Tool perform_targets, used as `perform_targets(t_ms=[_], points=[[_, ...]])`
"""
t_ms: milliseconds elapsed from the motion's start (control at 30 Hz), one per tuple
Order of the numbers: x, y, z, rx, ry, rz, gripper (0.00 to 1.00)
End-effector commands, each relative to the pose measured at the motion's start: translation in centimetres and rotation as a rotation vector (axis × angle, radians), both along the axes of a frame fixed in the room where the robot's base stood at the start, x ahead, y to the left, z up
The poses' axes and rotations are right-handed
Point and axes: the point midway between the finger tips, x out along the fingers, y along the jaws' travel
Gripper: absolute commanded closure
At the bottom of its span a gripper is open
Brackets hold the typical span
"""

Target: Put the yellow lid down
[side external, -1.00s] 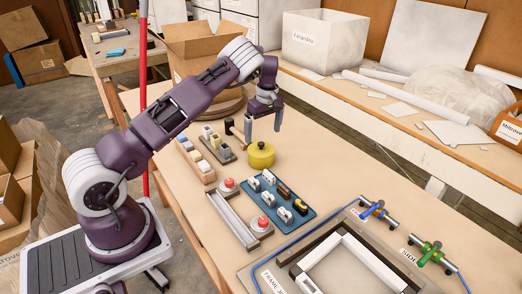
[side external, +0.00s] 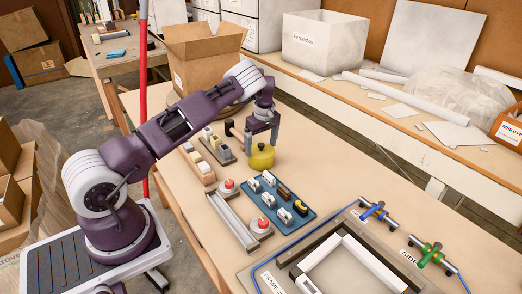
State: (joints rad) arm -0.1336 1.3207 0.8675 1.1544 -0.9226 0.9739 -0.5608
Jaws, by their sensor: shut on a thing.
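The yellow lid (side external: 261,160) is a round yellow piece with a small knob on top. It shows in the side external view near the middle of the workbench, behind the blue tray. Whether a separate pot or body is under it cannot be told at this size. My gripper (side external: 261,145) points straight down over it, with its fingers at the knob. It is shut on the yellow lid at the top. The fingers partly hide the knob. The lid looks upright and at bench level; any small gap beneath it cannot be made out.
A blue tray (side external: 262,204) with several small parts lies in front of the lid. A block rack (side external: 210,157) stands to its left. Two red buttons (side external: 227,184) flank a grey channel (side external: 232,220). A frame fixture (side external: 285,272) fills the front right. Bench right of the lid is clear.

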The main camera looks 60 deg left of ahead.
Motion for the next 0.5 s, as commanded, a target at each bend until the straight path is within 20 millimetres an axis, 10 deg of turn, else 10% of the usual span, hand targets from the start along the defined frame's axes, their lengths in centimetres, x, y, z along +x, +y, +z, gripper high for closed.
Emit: perform_targets(t_ms=[500], points=[[-0.1,0.0,9.1,-0.001,-0.003,0.011,0.5]])
